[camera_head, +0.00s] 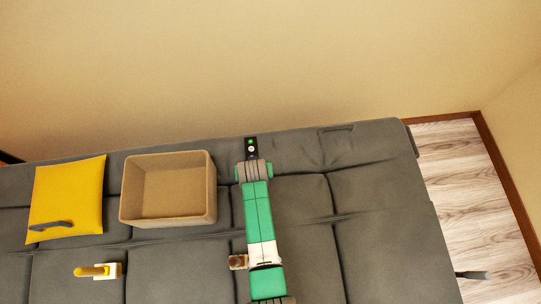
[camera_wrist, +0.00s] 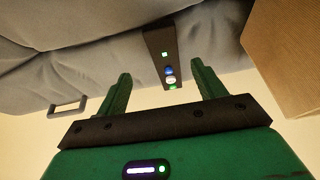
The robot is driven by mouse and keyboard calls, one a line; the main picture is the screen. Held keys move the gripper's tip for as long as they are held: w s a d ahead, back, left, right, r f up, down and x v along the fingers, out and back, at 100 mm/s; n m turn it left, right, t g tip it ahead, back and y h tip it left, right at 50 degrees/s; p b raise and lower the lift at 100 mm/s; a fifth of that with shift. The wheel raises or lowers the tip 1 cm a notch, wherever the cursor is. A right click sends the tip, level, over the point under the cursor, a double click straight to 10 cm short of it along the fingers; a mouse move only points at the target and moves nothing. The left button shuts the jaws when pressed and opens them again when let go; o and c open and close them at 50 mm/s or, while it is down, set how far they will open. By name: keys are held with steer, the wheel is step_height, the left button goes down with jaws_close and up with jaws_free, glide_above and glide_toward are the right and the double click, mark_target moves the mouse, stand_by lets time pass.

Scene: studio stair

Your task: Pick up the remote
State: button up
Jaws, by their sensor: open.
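The remote (camera_head: 251,148) is a slim black bar with a green button and paler buttons. It lies on the back part of the grey sofa (camera_head: 300,198), just beyond the end of my arm. My gripper (camera_head: 254,172) is open and reaches toward it from the front. In the wrist view the remote (camera_wrist: 162,54) stands out between and beyond the two green fingers of my gripper (camera_wrist: 161,82). The fingers are apart with nothing held. I cannot tell how far the remote is from the fingertips.
A tan open box (camera_head: 168,190) stands left of my arm; it also shows at the wrist view's right (camera_wrist: 285,55). A yellow cushion (camera_head: 66,195) with a dark curved item (camera_head: 50,226) lies farther left. A yellow-handled object (camera_head: 98,271) is in front. The sofa's right side is mostly clear.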

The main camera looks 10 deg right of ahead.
steer(key=b+x, duration=0.2)
steer(key=shift+w+a+f, duration=0.2)
steer(key=shift+f, duration=0.05)
steer(key=b+x, duration=0.2)
steer(key=w+b+x, duration=0.1)
steer(key=b+x, duration=0.2)
steer(key=shift+a, duration=0.15)
steer(key=shift+r, duration=0.1)
steer(key=shift+c, duration=0.2)
steer(key=c, duration=1.1)
